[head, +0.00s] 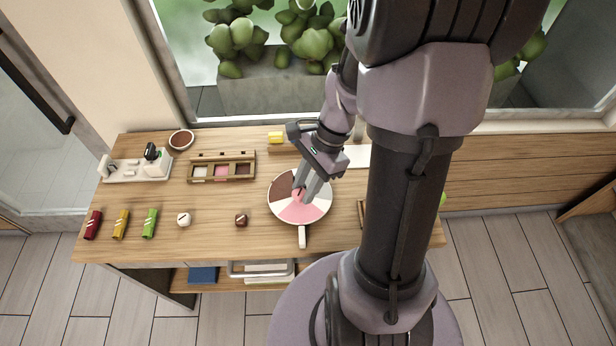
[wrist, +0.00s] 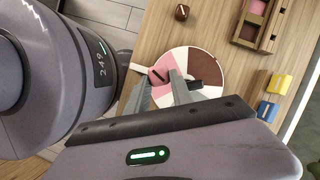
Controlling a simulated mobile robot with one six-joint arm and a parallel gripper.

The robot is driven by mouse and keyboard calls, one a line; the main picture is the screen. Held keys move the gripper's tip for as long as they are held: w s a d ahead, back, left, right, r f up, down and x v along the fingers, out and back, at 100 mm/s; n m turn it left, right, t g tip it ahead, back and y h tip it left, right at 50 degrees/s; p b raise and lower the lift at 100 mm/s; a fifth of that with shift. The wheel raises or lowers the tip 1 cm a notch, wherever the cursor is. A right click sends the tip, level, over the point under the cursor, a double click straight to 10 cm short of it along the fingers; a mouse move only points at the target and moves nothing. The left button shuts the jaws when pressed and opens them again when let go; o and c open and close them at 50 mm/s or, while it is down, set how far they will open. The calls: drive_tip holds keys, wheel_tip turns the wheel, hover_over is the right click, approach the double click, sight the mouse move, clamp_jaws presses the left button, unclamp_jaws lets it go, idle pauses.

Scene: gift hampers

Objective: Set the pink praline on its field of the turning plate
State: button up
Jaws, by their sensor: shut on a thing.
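The round turning plate (head: 318,209) lies on the wooden table with brown, cream and pink fields and a white handle at its front. In the head view its pink field (head: 300,213) faces the front, towards the handle. My gripper (head: 301,193) points down over the plate, shut on the pink praline (head: 297,194). In the wrist view the praline (wrist: 160,75), pink with a dark stripe, shows between the fingertips, over the pink side of the plate (wrist: 213,88). The fingers hide part of it, and I cannot tell whether it touches the plate.
A brown praline (head: 241,220) and a white one (head: 184,219) stand left of the plate. A sectioned wooden box (head: 222,180) is behind them. Green, yellow and red rolls, a white tray (head: 138,177) and a brown bowl (head: 181,140) are further left. A yellow block (head: 276,138) stands behind.

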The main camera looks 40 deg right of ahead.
drive_tip(key=shift+f+b, duration=2.4)
drive_tip(key=shift+f, duration=0.4)
drive_tip(key=shift+s, duration=0.15)
